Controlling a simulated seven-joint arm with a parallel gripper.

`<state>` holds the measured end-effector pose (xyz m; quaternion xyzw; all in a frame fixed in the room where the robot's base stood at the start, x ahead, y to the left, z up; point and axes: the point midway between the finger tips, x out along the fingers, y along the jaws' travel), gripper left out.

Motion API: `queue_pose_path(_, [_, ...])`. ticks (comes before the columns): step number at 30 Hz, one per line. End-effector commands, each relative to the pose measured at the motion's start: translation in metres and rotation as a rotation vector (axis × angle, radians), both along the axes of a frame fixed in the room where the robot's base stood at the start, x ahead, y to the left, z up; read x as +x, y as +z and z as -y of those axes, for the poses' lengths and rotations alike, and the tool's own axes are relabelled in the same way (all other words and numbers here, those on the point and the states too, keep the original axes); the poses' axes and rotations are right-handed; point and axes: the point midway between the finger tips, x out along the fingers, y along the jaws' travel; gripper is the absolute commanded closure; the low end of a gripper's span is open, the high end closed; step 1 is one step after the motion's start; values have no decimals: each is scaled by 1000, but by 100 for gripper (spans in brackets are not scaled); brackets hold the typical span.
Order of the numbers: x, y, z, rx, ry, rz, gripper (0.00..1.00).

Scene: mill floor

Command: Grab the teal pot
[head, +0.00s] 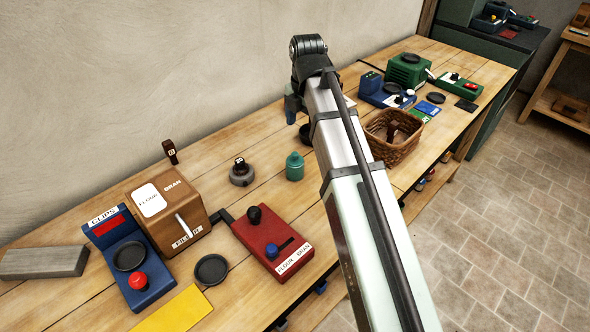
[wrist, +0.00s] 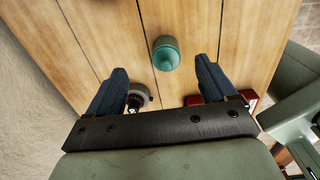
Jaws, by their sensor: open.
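The teal pot (head: 294,166) stands upright on the wooden bench in the head view, left of my arm. In the wrist view the teal pot (wrist: 166,55) lies ahead of my gripper (wrist: 160,78), between the lines of its two blue fingers and a little beyond their tips. The fingers are spread wide with nothing between them. In the head view my gripper (head: 291,108) is partly hidden at the end of my arm, above the bench and behind the pot. I cannot tell its exact height over the wood.
A round grey device with a dark knob (head: 241,172) stands left of the pot. A red FLOUR/BRAN control box (head: 272,240) is in front. A wicker basket (head: 392,150) stands to the right, past my arm. Bare wood surrounds the pot. The wall (head: 150,90) runs behind the bench.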

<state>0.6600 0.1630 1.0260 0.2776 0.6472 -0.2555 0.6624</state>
Motion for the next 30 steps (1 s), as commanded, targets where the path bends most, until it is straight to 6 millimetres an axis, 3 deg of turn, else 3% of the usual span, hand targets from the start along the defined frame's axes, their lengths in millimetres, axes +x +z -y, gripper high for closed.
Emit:
queue_pose_path(3, [-16, 2, -12, -18, 94, -21, 16])
queue_pose_path(8, [-22, -4, -16, -25, 135, -32, 16])
queue_pose_path(21, [-22, -66, -16, -24, 132, -33, 16])
queue_pose_path(30, [-21, -83, -16, -23, 131, -31, 16])
